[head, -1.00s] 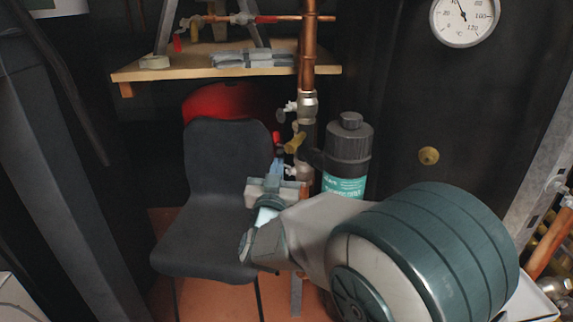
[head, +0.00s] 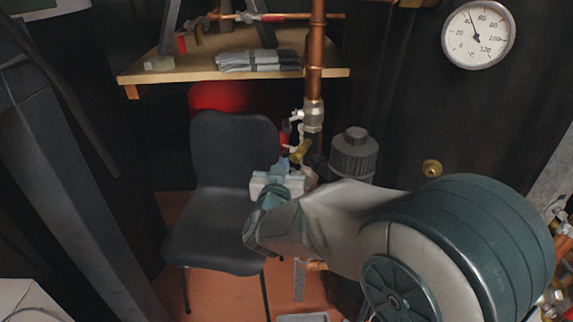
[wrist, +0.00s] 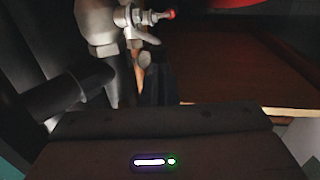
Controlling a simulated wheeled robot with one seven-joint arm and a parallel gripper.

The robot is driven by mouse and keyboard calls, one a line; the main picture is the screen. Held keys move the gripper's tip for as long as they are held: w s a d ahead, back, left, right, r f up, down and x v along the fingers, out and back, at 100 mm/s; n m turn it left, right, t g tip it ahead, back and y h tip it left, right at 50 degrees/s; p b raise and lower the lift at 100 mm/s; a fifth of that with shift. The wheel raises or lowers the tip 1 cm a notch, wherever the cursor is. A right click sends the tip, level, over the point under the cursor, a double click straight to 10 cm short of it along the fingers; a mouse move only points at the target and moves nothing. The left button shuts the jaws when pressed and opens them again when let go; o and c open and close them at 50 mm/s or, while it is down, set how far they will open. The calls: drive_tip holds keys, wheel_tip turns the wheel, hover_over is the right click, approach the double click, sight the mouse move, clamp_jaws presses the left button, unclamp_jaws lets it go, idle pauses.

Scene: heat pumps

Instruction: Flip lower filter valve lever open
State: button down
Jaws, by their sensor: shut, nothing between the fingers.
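The filter is a dark grey canister (head: 353,155) with a ribbed cap, beside the vertical copper pipe. The upper valve (head: 313,117) is a silver fitting on that pipe with a small pale lever at its left. A brass part (head: 301,150) sits below it. My gripper (head: 284,167) is shut and empty, just left of and below the brass part; contact cannot be told. The lower valve and its lever are hidden behind my gripper and wrist in the head view. The wrist view shows a silver valve with a red-tipped stem (wrist: 150,17); which valve it is is unclear.
A dark chair (head: 232,180) stands left of my gripper, with a red rounded object (head: 215,97) behind it. A wooden shelf (head: 190,70) with folded cloths is above. A round gauge (head: 478,35) is on the dark wall at right. Tiled floor shows below.

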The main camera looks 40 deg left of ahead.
drive_tip(key=shift+w, duration=0.15)
drive_tip(key=v, duration=1.4)
drive_tip(key=shift+f+p, duration=0.3)
drive_tip(key=shift+f, duration=0.05)
